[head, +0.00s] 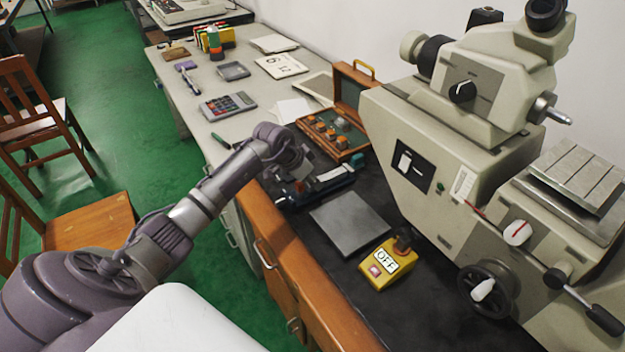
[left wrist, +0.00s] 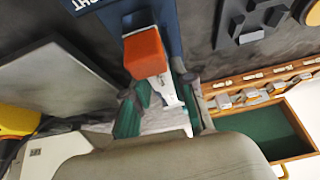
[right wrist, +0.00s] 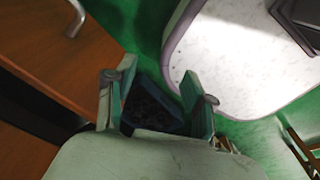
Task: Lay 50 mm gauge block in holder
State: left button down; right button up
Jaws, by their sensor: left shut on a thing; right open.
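My left gripper (left wrist: 158,102) is shut on a pale grey metal block (left wrist: 165,122), which I take for the 50 mm gauge block; its size marking cannot be read. The dark blue holder (left wrist: 178,35) lies just beyond the fingertips in the left wrist view, with an orange-red block-shaped part (left wrist: 145,52) on it. In the head view the left gripper (head: 302,168) is close over the holder (head: 330,188); I cannot tell whether the block touches it. My right gripper (right wrist: 157,98) is open and empty, above the green floor beside the bench.
The wooden gauge block case (head: 350,152) stands open behind the holder. A grey plate (head: 349,223) and a yellow switch box (head: 382,272) lie in front. The large measuring machine (head: 440,150) stands at the right. A calculator (head: 228,105) lies farther back.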

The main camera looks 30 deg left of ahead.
pick_arm(q)
jog(key=shift+f, duration=0.15)
jog(key=c, duration=0.9)
grip_release()
notch_tip(320, 180, up, 9)
jog(key=p, duration=0.8)
jog(key=shift+f+p, duration=0.2)
jog(key=shift+p, duration=0.1)
jog(key=shift+f, duration=0.1)
